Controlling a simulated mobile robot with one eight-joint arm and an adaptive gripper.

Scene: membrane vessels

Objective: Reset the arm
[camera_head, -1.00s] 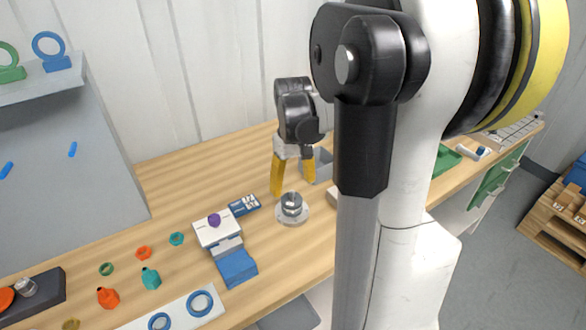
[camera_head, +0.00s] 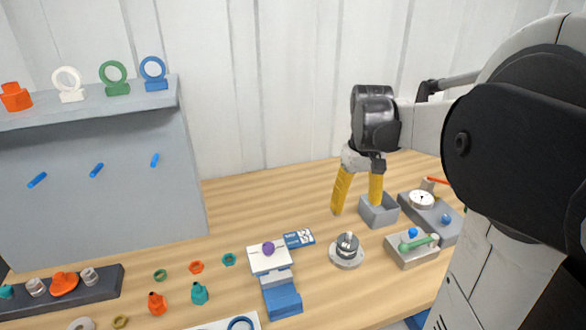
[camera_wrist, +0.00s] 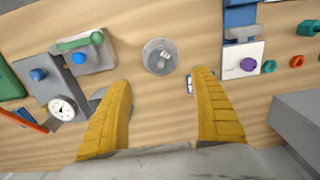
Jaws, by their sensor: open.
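My gripper (camera_head: 357,192) has two yellow fingers spread apart with nothing between them. In the head view it points down over the wooden bench (camera_head: 285,186), near a grey open box (camera_head: 366,214). In the wrist view the fingers (camera_wrist: 160,98) frame bare wood. A round metal vessel on a pale disc (camera_head: 347,254) stands in front of the gripper; it also shows in the wrist view (camera_wrist: 159,57), beyond the fingertips. My dark and white arm links fill the right of the head view.
A white and blue stand with a purple knob (camera_head: 268,260) is left of the vessel. A grey block with a dial gauge (camera_head: 440,222) and a block with a green handle (camera_head: 404,257) are to the right. A grey panel with a shelf of rings (camera_head: 90,170) rises at left.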

